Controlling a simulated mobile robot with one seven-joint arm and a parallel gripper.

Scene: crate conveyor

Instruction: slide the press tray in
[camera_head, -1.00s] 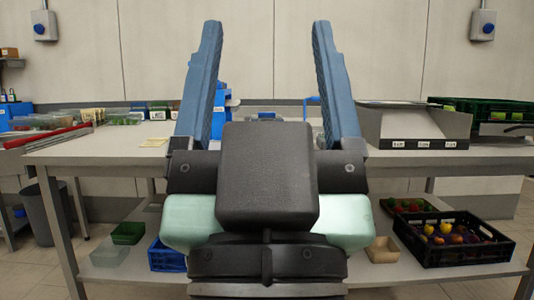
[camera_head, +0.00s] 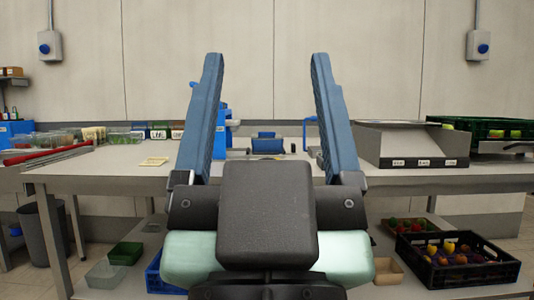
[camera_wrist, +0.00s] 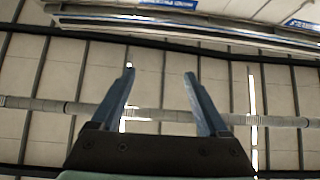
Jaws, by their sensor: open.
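My gripper (camera_head: 267,60) stands upright in front of the table, its two blue fingers wide apart with nothing between them. It also shows open and empty in the wrist view (camera_wrist: 158,75). Between the fingers, farther back on the table, is a small blue block-like part (camera_head: 267,144) low on the tabletop; it may be the press tray, but I cannot tell. A blue upright machine part (camera_head: 224,120) shows just right of the left finger and is mostly hidden by it. A blue bent handle (camera_head: 306,132) shows beside the right finger.
The grey table (camera_head: 110,168) spans the view. A grey sloped bin (camera_head: 408,145) and a green crate (camera_head: 485,128) stand at right. Clear tubs (camera_head: 125,137) and a red bar (camera_head: 45,153) lie at left. A black crate (camera_head: 455,262) with produce sits on the lower shelf.

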